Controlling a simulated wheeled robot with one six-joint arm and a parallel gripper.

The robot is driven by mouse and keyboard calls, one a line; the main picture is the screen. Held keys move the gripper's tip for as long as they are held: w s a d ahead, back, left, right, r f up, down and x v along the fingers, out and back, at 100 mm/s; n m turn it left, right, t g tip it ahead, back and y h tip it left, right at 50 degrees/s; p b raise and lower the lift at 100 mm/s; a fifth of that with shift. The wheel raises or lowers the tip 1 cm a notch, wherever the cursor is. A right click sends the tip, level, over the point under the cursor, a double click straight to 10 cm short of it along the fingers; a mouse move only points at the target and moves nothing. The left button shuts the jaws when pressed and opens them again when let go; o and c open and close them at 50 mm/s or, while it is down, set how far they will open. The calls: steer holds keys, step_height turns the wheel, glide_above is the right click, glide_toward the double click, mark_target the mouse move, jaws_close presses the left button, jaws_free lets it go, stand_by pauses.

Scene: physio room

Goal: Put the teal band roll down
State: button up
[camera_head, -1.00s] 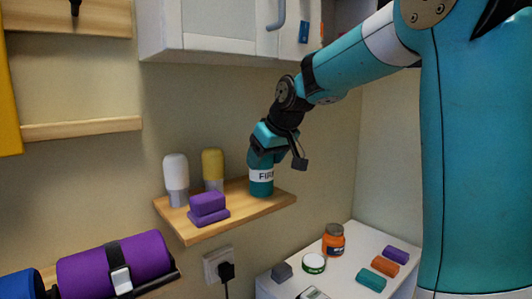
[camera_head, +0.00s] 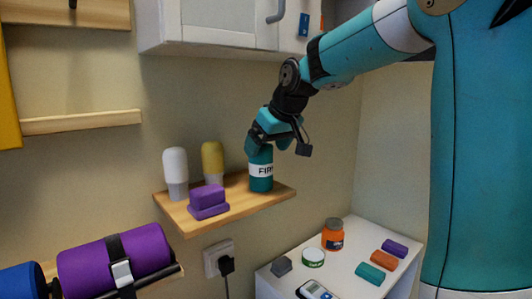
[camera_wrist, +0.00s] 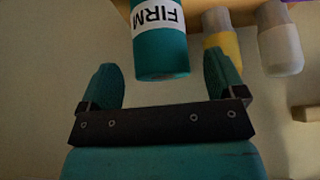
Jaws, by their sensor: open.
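The teal band roll (camera_head: 261,182), with a white label reading FIRM, stands upright on the right part of the wooden wall shelf (camera_head: 196,229). My gripper (camera_head: 265,145) is open just above and around the top of the roll in the head view. In the wrist view the roll (camera_wrist: 162,58) lies ahead of the two spread teal fingers (camera_wrist: 165,88), with gaps on both sides of it. The fingers hide part of the roll's top in the head view.
On the shelf stand a white bottle (camera_head: 175,170), a yellow bottle (camera_head: 213,163) and stacked purple blocks (camera_head: 208,198). A cabinet (camera_head: 215,25) hangs above. A white counter (camera_head: 345,265) below right holds an orange jar (camera_head: 333,236) and small coloured blocks.

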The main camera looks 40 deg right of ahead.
steer(key=v, duration=1)
steer(key=s+a+f+n+g+y, duration=0.2)
steer(key=s+a+f, duration=0.1)
steer(key=a+f, duration=0.4)
steer(key=s+a+f+n+g+y, duration=0.1)
steer(key=s+a+f+n, duration=0.2)
steer(key=a, duration=0.7)
steer(key=s+a+f+g, duration=0.1)
steer(key=s+a+f, duration=0.3)
steer(key=s, duration=0.3)
steer(key=s+a+f+n+g+y, duration=0.1)
steer(key=s+a+f+g, duration=0.1)
steer(key=s+a+f, duration=0.2)
steer(key=s+f, duration=0.3)
steer(key=shift+s+n+g+b, duration=0.25)
steer(key=shift+n+g+b, duration=0.05)
steer(key=shift+b, duration=0.1)
steer(key=shift+f, duration=0.1)
